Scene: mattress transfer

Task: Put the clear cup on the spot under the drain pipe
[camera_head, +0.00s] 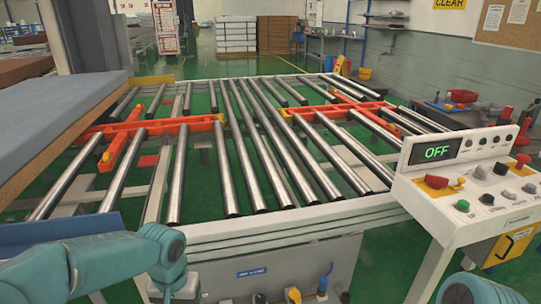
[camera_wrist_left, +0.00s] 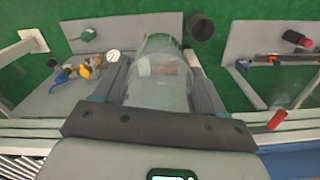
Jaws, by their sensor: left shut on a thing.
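The clear cup (camera_wrist_left: 158,88) is between the two fingers of my left gripper (camera_wrist_left: 158,62) in the left wrist view. The gripper is shut on the cup's sides. Past the cup is a rounded green part, partly seen through and behind it. A dark round opening or pipe end (camera_wrist_left: 202,27) shows just beyond the right finger; I cannot tell if it is the drain pipe. The spot cannot be made out. In the head view my left arm reaches in at the lower left, with its gripper out of sight. My right gripper is not in view.
Valves and a gauge (camera_wrist_left: 113,56) sit left of the gripper, and a red-capped fitting (camera_wrist_left: 297,38) is at the right. The roller conveyor (camera_head: 270,229) fills the middle of the head view. A control panel (camera_head: 438,152) reading OFF stands at the right.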

